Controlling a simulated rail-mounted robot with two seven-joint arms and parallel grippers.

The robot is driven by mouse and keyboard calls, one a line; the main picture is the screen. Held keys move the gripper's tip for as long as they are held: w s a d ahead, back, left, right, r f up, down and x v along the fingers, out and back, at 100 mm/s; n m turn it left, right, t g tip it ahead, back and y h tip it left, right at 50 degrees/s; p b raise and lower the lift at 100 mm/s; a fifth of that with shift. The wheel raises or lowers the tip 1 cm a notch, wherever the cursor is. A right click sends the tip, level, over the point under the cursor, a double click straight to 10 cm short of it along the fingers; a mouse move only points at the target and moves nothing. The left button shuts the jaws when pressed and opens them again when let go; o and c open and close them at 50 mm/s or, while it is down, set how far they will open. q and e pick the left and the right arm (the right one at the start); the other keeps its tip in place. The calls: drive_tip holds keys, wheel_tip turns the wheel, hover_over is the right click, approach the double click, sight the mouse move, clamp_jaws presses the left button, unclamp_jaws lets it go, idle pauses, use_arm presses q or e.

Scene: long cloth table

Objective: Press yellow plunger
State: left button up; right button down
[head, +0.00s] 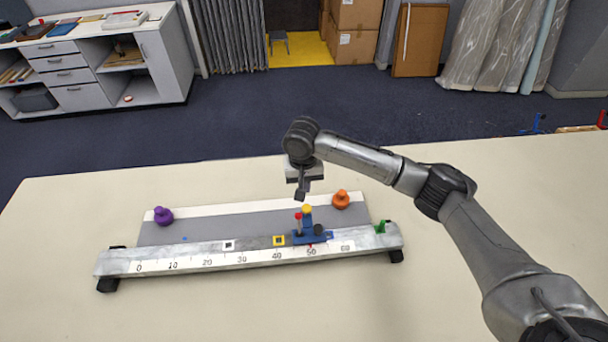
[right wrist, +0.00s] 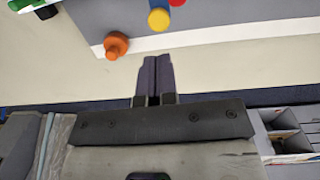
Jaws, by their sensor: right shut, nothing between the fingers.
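The yellow plunger (head: 307,209) is a small yellow knob on top of a blue carriage (head: 312,238), which sits on a grey rail (head: 200,257) with a number scale, near the 50 mark. A red knob (head: 298,216) stands just left of it. My right gripper (head: 301,194) is shut and empty, a little above and behind the yellow plunger, apart from it in the head view. In the right wrist view the shut fingers (right wrist: 155,72) point toward the yellow plunger (right wrist: 159,19), with a gap between. My left gripper is not in view.
A green piece (head: 381,227) is at the rail's right end. The front of the cloth table (head: 230,310) is clear.

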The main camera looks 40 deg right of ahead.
sight(306, 207)
drive_tip(key=f, duration=0.6)
drive_tip(key=shift+s+f+p, duration=0.2)
drive_tip(key=shift+f+p, duration=0.05)
drive_tip(key=shift+p, duration=0.1)
drive_tip(key=shift+f, duration=0.75)
drive_tip(key=shift+f, duration=0.1)
